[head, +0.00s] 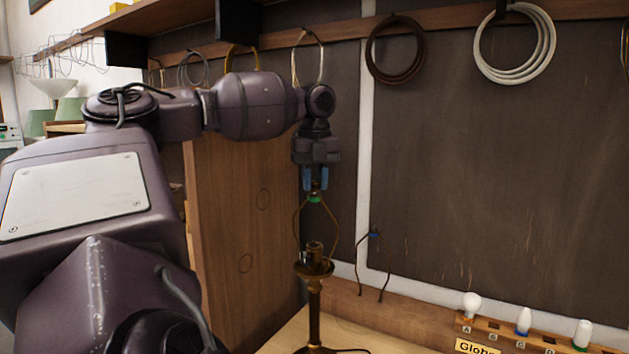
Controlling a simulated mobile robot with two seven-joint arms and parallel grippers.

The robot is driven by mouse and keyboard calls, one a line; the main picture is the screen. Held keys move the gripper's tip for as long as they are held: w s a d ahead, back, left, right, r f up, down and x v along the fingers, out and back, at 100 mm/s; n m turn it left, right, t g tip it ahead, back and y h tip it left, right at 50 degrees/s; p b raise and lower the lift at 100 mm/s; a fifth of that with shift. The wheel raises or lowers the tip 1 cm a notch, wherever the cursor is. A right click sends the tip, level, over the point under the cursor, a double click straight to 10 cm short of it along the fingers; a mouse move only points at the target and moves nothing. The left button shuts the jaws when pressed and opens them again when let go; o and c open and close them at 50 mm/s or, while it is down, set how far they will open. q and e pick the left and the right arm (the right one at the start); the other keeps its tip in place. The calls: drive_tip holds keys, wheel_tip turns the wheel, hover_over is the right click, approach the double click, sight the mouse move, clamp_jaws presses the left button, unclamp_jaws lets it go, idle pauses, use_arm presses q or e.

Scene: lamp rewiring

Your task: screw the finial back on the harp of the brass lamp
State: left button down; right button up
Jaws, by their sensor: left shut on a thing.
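The brass lamp (314,300) stands upright on the bench, with its socket (315,252) bare. Its harp (298,218) rises around the socket as a thin brass loop with a green top (314,199). My left gripper (316,182) points down right above the harp's top, with its blue fingers shut. The finial is mostly hidden between the fingers, so its shape does not show. I cannot tell whether it touches the harp's top. My right gripper is not in view.
A second harp (360,262) with a blue top stands behind, to the right. A wooden rack (505,334) with several bulbs is at the front right. Cable coils, dark brown (370,50) and white (481,45) among them, hang from the rail. A wooden panel (235,200) stands left of the lamp.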

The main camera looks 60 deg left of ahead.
use_arm(q)
drive_tip(key=m, duration=0.6)
drive_tip(key=shift+m, duration=0.4)
drive_tip(key=c, duration=0.9)
unclamp_jaws()
drive_tip(key=shift+o, duration=0.2)
drive_tip(key=n, duration=0.5)
drive_tip(key=shift+p, duration=0.4)
drive_tip(key=n, duration=0.6)
drive_tip(key=shift+n, duration=0.4)
drive_tip(key=n, duration=1.2)
